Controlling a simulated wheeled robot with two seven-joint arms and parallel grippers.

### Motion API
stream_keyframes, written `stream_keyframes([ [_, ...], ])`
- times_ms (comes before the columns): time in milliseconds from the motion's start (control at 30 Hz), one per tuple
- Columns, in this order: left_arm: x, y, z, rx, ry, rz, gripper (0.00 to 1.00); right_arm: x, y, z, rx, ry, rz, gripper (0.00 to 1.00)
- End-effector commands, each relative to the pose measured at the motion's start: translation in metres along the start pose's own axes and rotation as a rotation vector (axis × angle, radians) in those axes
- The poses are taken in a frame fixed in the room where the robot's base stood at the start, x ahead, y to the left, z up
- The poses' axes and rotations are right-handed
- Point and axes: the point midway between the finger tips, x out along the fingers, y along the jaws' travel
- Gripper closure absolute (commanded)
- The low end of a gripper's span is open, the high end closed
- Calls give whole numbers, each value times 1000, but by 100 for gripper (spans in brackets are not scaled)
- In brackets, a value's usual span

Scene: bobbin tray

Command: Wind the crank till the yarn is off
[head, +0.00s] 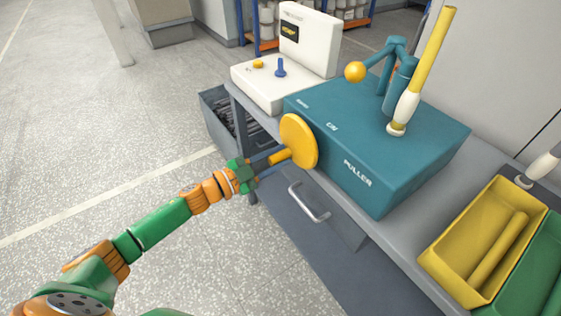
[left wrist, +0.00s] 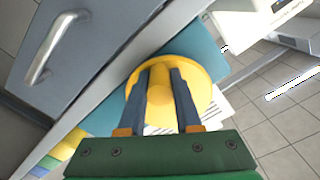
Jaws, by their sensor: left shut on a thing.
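The crank is a yellow disc (head: 300,141) with a yellow handle (head: 281,156) on the front side of a teal box (head: 378,150) lettered "PULLER". My left gripper (head: 270,163) is shut on the handle. In the left wrist view the two dark fingers (left wrist: 158,85) lie on either side of the handle (left wrist: 159,108), in front of the disc (left wrist: 195,75). On the box stands a tilted yellow bobbin (head: 434,50) with white yarn (head: 406,107) around its lower part, beside a teal post with a yellow ball (head: 355,72). My right gripper is not in view.
A white panel box (head: 270,90) with a blue lever stands behind. A yellow bin (head: 453,267) holding a bare yellow tube (head: 498,250) and a green bin (head: 541,270) sit at right. A drawer handle (head: 309,203) juts out below. The floor at left is clear.

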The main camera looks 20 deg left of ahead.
Motion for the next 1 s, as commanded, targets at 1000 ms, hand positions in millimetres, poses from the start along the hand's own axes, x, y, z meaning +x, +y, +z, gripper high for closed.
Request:
stream_keyframes([
  [1000, 0, -44, -13, 965, 0, 0, 100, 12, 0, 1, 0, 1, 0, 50],
])
